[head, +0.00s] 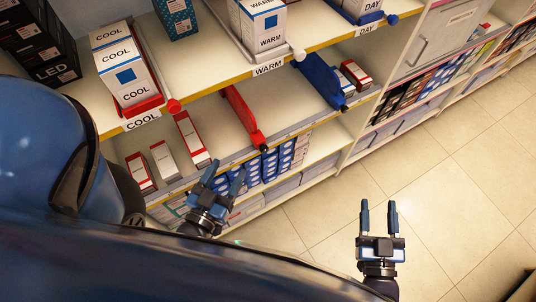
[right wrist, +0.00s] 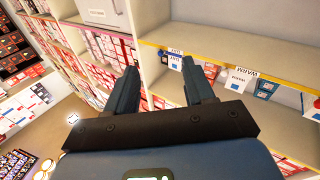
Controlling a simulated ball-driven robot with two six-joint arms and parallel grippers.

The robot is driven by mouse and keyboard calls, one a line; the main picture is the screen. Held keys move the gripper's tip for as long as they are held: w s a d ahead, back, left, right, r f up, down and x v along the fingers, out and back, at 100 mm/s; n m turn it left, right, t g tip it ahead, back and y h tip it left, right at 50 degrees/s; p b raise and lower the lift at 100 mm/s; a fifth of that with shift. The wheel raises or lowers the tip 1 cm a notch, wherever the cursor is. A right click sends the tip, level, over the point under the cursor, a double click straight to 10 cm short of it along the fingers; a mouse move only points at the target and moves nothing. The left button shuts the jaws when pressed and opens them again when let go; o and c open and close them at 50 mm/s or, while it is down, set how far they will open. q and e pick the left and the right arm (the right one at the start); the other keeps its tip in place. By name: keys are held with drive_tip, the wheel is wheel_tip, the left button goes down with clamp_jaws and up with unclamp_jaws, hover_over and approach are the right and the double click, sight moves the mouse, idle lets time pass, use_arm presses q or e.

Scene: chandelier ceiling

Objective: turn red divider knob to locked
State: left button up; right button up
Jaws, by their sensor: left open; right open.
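A red divider (head: 243,112) lies front to back on the lower shelf, with a dark knob (head: 264,148) at its front end. Another red divider (head: 152,75) stands beside the COOL boxes on the upper shelf, with a red knob (head: 174,105) at the shelf edge. I cannot tell whether either knob is locked. My left gripper (head: 225,172) is open and empty in front of the lower shelves, left of and below the dark knob. My right gripper (head: 379,205) is open and empty over the floor at right; its fingers show in the right wrist view (right wrist: 160,78).
A white divider (head: 278,38) by the WARM box and blue dividers (head: 322,78) have their own front ends at the shelf edges. Small red-and-white boxes (head: 190,137) stand on the lower shelf. The tiled floor (head: 450,190) at right is clear.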

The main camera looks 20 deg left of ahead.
drive_tip(key=w+a+f+n+g+y+b, duration=0.1)
drive_tip(key=w+a+f+n+g+y, duration=0.15)
drive_tip(key=a+n+y, duration=0.6)
drive_tip(key=n+g, duration=0.5)
drive_tip(key=n, duration=2.4)
approach(266, 150)
drive_tip(key=shift+y, duration=0.25)
drive_tip(key=x, duration=0.8)
drive_tip(key=shift+w+a+f, duration=0.15)
clamp_jaws()
